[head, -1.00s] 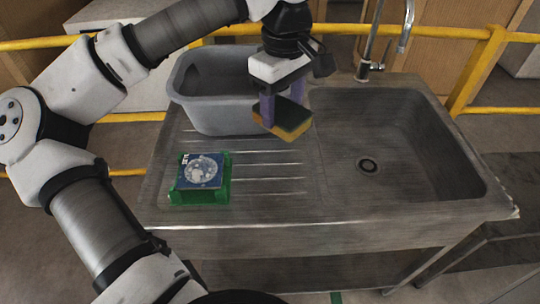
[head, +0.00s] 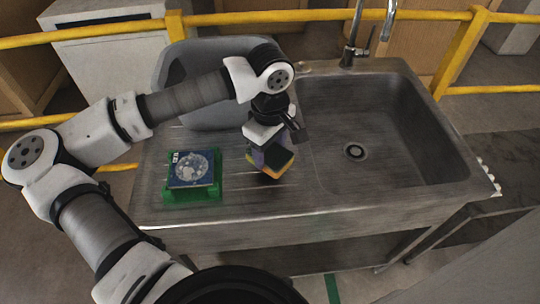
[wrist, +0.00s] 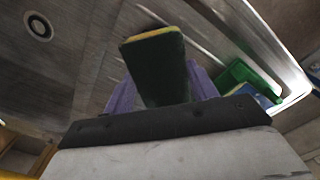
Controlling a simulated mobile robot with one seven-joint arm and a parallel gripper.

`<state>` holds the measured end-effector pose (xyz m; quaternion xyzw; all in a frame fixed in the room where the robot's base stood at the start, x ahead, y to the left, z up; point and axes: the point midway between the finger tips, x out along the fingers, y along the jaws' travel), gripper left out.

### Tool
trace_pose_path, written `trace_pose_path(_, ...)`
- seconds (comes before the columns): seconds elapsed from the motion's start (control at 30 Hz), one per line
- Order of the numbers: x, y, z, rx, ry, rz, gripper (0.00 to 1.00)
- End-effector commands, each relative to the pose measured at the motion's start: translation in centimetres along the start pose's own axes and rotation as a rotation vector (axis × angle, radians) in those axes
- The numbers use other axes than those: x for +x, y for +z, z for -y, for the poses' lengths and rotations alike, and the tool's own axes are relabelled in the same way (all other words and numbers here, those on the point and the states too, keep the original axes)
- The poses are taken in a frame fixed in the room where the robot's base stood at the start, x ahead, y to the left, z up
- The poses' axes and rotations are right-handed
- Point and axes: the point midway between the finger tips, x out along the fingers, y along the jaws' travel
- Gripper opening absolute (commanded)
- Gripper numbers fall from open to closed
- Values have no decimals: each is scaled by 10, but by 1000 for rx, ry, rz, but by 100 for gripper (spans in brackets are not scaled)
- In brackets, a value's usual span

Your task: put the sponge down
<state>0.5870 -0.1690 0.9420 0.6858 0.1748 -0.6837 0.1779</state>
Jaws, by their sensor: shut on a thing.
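The sponge (head: 272,163) is yellow-orange with a dark green scouring side. My gripper (head: 262,152) is shut on it, with purple fingers on either side, over the ribbed drainboard between the green holder and the sink basin. In the wrist view the sponge (wrist: 156,62) shows its dark green face, between the purple fingers (wrist: 160,88). It is tilted in the head view. I cannot tell for sure whether its lower edge touches the drainboard.
A green holder (head: 192,194) with a blue tile-like picture box (head: 190,168) stands on the drainboard to the left. A grey tub (head: 185,75) stands behind, partly hidden by my arm. The sink basin (head: 400,150) is empty on the right. The drainboard's front strip is clear.

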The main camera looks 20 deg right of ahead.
Motion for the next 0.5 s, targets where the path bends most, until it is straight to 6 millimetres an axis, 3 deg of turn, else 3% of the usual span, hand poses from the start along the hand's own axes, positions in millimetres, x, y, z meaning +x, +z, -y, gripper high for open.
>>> trace_pose_path(0.27,34,1,1,1,-1,2,33)
trace_pose_path(0.5,39,0,0,1,0,0,33)
